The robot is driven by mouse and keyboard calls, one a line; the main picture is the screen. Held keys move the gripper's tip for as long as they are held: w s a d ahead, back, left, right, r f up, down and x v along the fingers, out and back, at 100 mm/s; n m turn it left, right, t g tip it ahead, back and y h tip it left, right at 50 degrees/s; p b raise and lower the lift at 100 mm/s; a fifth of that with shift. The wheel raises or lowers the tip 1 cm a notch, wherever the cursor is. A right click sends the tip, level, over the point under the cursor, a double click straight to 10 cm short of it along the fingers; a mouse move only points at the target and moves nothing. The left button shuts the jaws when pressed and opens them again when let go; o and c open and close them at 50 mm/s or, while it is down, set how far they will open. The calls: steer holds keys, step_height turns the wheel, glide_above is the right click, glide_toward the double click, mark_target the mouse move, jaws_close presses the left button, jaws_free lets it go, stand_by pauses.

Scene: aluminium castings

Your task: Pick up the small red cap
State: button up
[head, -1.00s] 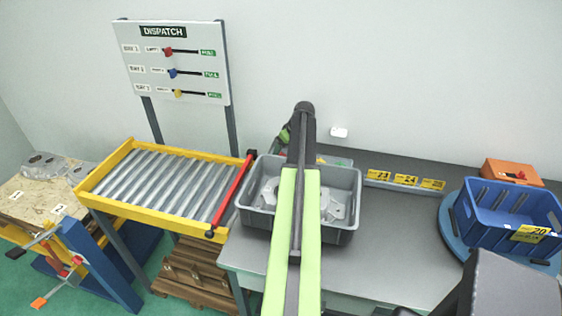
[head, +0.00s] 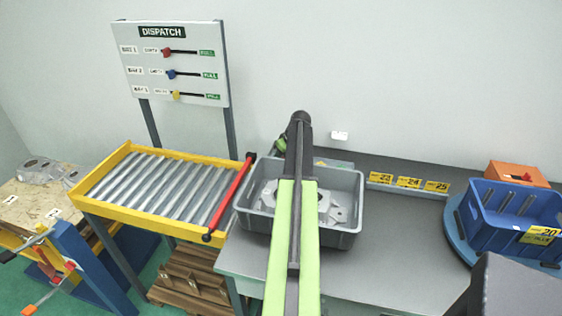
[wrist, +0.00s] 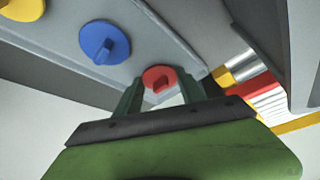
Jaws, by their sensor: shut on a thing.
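The small red cap (wrist: 155,73) is a round red disc with a raised grip, in the middle of the wrist view. My gripper (wrist: 160,88) has its two dark green fingers on either side of it and is shut on it. The cap lies close to the edge of a grey surface; I cannot tell whether it touches it. A blue cap (wrist: 105,42) and a yellow cap (wrist: 22,8) sit on that surface to its upper left. In the head view, my arm hides the red cap and the fingers.
A grey crate (head: 345,228) with metal castings stands on the grey bench (head: 405,245) below my arm. A yellow-framed roller conveyor (head: 100,215) with a red bar (head: 230,195) is at left. A blue bin (head: 490,233) stands at right. The bench between crate and bin is largely clear.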

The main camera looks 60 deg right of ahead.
steer(key=shift+r, duration=0.1)
step_height(320, 180, up, 4)
steer(key=p, duration=0.4)
steer(key=shift+r, duration=0.1)
steer(key=s+d+r+p, duration=0.4)
steer(key=s+r+p, duration=0.2)
steer(key=s, duration=0.4)
steer(key=shift+s+d, duration=0.35)
steer(key=shift+d, duration=0.05)
